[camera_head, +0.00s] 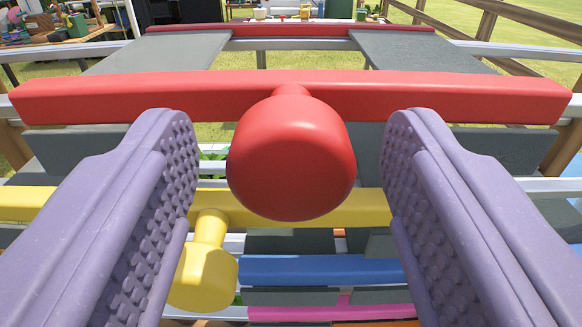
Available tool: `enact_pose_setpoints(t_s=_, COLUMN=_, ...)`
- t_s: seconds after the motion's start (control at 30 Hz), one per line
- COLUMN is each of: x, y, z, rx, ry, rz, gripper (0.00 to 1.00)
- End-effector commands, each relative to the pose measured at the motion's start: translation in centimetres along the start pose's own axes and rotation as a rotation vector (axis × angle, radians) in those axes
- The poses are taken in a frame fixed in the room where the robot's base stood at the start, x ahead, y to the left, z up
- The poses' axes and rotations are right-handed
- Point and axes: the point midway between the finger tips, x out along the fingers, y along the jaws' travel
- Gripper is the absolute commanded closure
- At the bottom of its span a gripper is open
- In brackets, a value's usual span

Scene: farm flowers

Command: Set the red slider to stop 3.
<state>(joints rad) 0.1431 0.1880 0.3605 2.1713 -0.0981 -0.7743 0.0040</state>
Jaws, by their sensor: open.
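The red slider (120,97) is a long red bar lying across the view, with a big round red knob (292,158) at its middle. My gripper (290,170) is open, with one purple studded finger on each side of the knob. A gap shows between the knob and each finger, so neither appears to touch it. No stop numbers or marks can be read in this view.
Below the red bar are a yellow bar (330,207) with a yellow knob (203,275), a blue bar (320,270) and a pink bar (330,312). Dark grey panels (420,50) and pale rails lie around them. Wooden fence and grass are behind.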

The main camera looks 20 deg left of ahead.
Motion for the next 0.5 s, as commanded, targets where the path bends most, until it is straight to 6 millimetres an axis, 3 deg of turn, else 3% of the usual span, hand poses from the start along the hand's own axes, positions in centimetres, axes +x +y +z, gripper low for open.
enact_pose_setpoints(t_s=0.23, x=-4.5, y=0.0, z=-0.1, rx=-0.002, ry=0.000, rz=0.001, gripper=0.38)
enact_pose_setpoints(t_s=0.5, x=-5.8, y=0.1, z=0.0, rx=0.001, ry=0.001, rz=0.001, gripper=0.38)
